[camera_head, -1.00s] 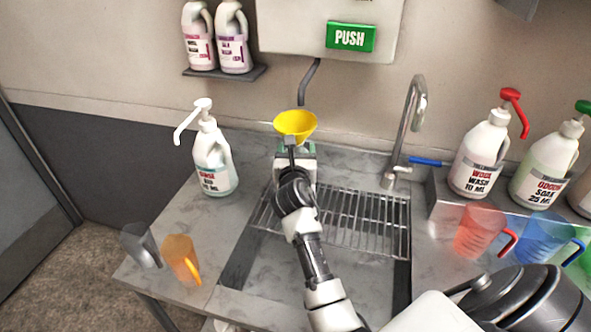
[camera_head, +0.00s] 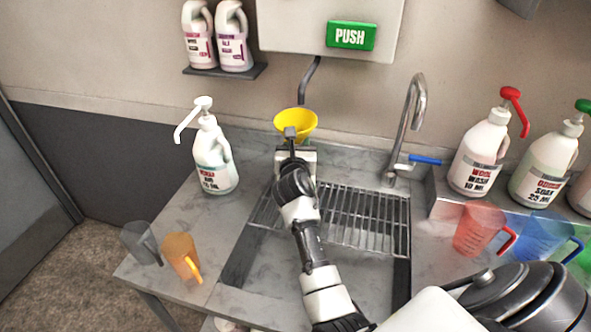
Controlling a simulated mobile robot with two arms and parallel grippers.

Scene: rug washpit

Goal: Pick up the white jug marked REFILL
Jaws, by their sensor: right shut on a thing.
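A white jug (camera_head: 310,156) stands at the back of the sink, largely hidden behind my right gripper. Its marking cannot be read, and a little green shows near its top. A yellow funnel (camera_head: 297,120) appears just above it; whether it sits in the jug's mouth is hidden. My right gripper (camera_head: 290,135) is shut at the top of the jug, in front of the funnel; the exact grip is hidden. My left gripper is not in view.
A metal rack (camera_head: 365,222) spans the sink, with a tap (camera_head: 414,110) behind. A white pump bottle (camera_head: 214,160), a grey cup (camera_head: 140,243) and an orange cup (camera_head: 181,257) stand left. Labelled bottles (camera_head: 478,158), a red jug (camera_head: 476,232) and a blue jug (camera_head: 545,238) stand right.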

